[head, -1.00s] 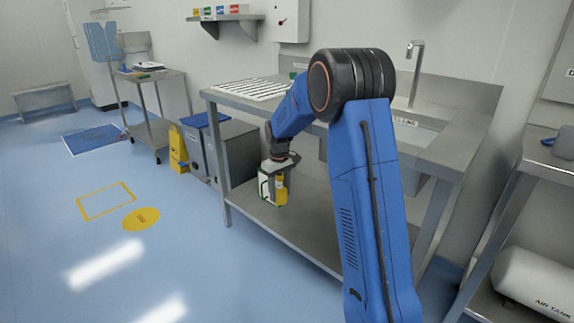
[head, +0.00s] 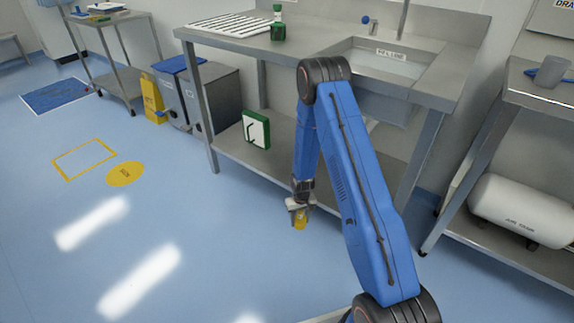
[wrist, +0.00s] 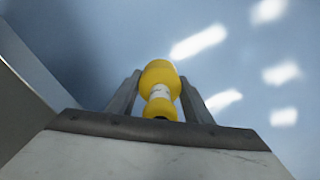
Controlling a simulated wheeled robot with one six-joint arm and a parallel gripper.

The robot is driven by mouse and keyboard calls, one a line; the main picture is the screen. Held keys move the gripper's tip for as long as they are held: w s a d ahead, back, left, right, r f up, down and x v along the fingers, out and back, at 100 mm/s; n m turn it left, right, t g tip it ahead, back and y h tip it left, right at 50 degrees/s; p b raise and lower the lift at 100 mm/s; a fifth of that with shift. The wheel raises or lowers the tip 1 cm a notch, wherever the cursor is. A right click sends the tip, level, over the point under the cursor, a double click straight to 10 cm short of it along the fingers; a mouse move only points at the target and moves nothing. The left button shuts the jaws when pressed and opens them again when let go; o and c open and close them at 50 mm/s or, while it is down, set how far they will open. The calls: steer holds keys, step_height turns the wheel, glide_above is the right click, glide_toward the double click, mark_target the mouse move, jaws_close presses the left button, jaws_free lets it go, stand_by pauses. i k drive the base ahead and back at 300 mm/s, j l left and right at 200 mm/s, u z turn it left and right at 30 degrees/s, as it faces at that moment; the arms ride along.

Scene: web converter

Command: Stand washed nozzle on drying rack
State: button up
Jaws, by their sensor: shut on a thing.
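My gripper (head: 299,212) is shut on a yellow nozzle (head: 300,221) with a pale band, held low in front of the sink table, over the blue floor. The wrist view shows the nozzle (wrist: 160,82) between the two fingers, with bare floor beyond it. On the table's left part lies a white rack with dark slats (head: 236,23), which looks like the drying rack. Nothing is seen standing on it.
The sink (head: 385,60) is in the steel table (head: 310,35). A green bottle (head: 278,28) stands beside the rack. A green-and-white box (head: 256,129) sits on the lower shelf. Grey bins (head: 212,95) stand left. An air tank (head: 520,210) lies at right.

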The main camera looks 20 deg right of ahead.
mark_target(228, 23)
steer(key=i+j, duration=0.2)
steer(key=j, duration=0.2)
steer(key=i+j, duration=0.45)
steer(key=j, duration=0.3)
